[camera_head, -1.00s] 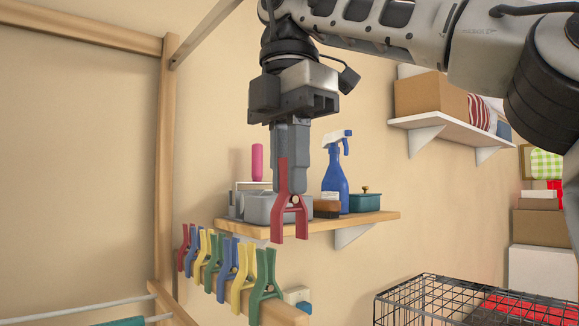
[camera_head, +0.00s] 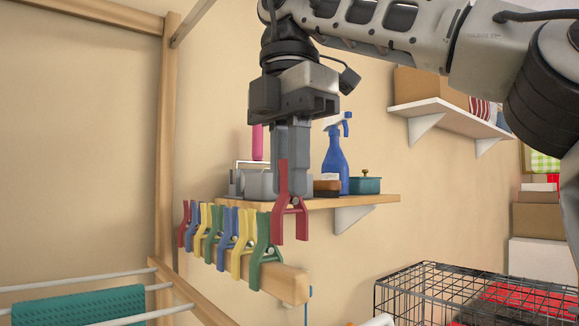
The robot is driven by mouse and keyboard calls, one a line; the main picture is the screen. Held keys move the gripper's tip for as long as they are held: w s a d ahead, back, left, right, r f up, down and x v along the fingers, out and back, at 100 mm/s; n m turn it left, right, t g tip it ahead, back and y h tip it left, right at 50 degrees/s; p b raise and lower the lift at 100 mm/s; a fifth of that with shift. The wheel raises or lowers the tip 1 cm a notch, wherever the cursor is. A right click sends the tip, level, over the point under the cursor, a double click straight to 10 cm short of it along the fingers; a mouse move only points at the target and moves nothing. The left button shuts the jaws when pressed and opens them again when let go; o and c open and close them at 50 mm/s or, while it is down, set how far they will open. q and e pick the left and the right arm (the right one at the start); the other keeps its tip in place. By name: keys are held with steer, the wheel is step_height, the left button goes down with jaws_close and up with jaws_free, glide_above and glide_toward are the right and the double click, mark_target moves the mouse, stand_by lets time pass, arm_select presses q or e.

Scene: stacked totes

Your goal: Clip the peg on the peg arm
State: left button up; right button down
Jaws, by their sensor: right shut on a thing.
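My right gripper (camera_head: 291,190) points down and is shut on a red peg (camera_head: 290,222), whose two legs hang below the fingers. The wooden peg arm (camera_head: 290,283) sticks out toward the front at the lower middle. Several pegs in red, yellow, blue and green are clipped along it, with a green peg (camera_head: 264,250) nearest its free end. The held red peg shows just right of that green peg, with its leg tips above the bare end of the arm in the picture. I cannot tell whether it touches the arm. My left gripper is not in view.
A wall shelf (camera_head: 372,201) behind holds a blue spray bottle (camera_head: 335,170), a teal box (camera_head: 365,185) and grey containers. A wire basket (camera_head: 430,290) stands at the lower right. A drying rack with a teal cloth (camera_head: 80,305) is at the lower left.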

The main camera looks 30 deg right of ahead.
mark_target(289, 213)
steer(key=shift+f+b, duration=0.9)
steer(key=shift+f, duration=0.3)
steer(key=shift+f+b, duration=0.6)
steer(key=shift+f, duration=0.05)
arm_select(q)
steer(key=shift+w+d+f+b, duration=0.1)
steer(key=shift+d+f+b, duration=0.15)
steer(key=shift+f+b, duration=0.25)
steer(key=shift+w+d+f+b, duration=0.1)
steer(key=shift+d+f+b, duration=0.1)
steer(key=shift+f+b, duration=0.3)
arm_select(e)
steer(key=shift+f, duration=1.1)
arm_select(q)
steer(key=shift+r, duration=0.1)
arm_select(e)
steer(key=c, duration=1.3)
jaws_free()
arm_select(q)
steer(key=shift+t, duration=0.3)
